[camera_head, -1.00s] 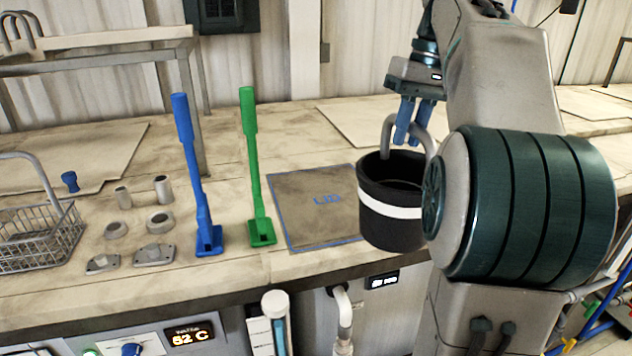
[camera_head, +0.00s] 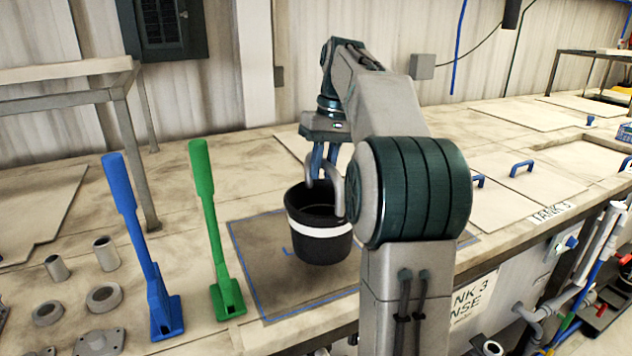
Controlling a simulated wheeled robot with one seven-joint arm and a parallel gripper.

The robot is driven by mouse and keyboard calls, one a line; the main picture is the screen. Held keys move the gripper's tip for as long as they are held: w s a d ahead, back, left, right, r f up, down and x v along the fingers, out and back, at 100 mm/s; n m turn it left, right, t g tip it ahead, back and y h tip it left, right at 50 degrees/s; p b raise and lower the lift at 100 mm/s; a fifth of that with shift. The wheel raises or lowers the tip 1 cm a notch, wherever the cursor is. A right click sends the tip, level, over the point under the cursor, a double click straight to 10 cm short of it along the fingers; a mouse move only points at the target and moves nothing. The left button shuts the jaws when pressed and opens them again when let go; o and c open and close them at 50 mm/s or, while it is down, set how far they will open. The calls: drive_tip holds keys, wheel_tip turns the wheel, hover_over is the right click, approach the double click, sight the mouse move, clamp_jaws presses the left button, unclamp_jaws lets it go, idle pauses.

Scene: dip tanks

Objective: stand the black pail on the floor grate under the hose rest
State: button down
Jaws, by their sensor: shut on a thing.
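The black pail (camera_head: 318,245) has a white band and a grey arched handle. It hangs upright from my gripper (camera_head: 322,168), whose blue fingers are shut on the handle. The pail shows in front of the blue-outlined mat (camera_head: 262,255) on the bench top; I cannot tell how far above the bench it is. My arm covers the right part of the mat and part of the handle. The floor grate and the hose rest are not visible in this view.
A blue lever (camera_head: 140,235) and a green lever (camera_head: 212,225) stand upright left of the pail. Metal fittings (camera_head: 103,297) lie at the far left. Lids with blue handles (camera_head: 522,168) cover the bench to the right. Pipes (camera_head: 590,262) run along the bench front.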

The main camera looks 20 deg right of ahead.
sight(318, 184)
drive_tip(key=shift+w+a+f, duration=0.1)
drive_tip(key=shift+w+f, duration=0.15)
drive_tip(key=shift+w, duration=0.2)
drive_tip(key=shift+w+f, duration=0.2)
drive_tip(key=shift+w, duration=0.25)
drive_tip(key=shift+f, duration=2.05)
drive_tip(key=shift+f, duration=0.15)
drive_tip(key=c, duration=1.3)
unclamp_jaws()
drive_tip(key=shift+c, duration=0.2)
wheel_tip(318, 184, up, 12)
drive_tip(key=d+p, duration=0.2)
drive_tip(key=shift+d, duration=0.15)
